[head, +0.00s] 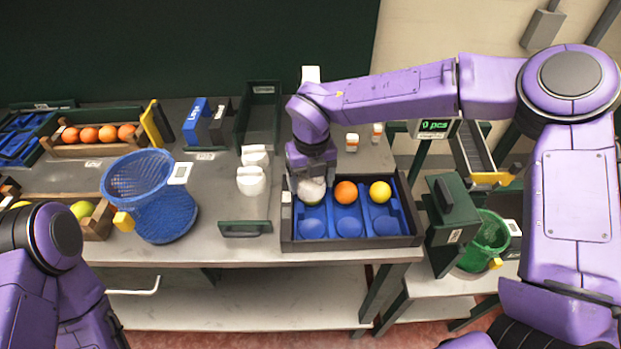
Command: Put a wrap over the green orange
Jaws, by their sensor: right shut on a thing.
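My right gripper (311,176) points down over the back left cup of the blue-lined tray (402,240). It is shut on a white foam wrap (312,190). The wrap sits in or just over that cup and covers most of what is beneath it. A little green seems to show at its lower edge, so the green orange is mostly hidden there. An orange fruit (346,192) and a yellow fruit (380,191) sit in the other back cups. The front cups are empty. My left arm shows at the lower left, but its gripper is out of the picture.
More white wraps (251,180) stand in a dark green holder (245,229) left of the tray. A blue basket (165,215), a crate of oranges (125,145) and a green basket (488,240) stand around. Small bottles (352,142) stand behind the tray.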

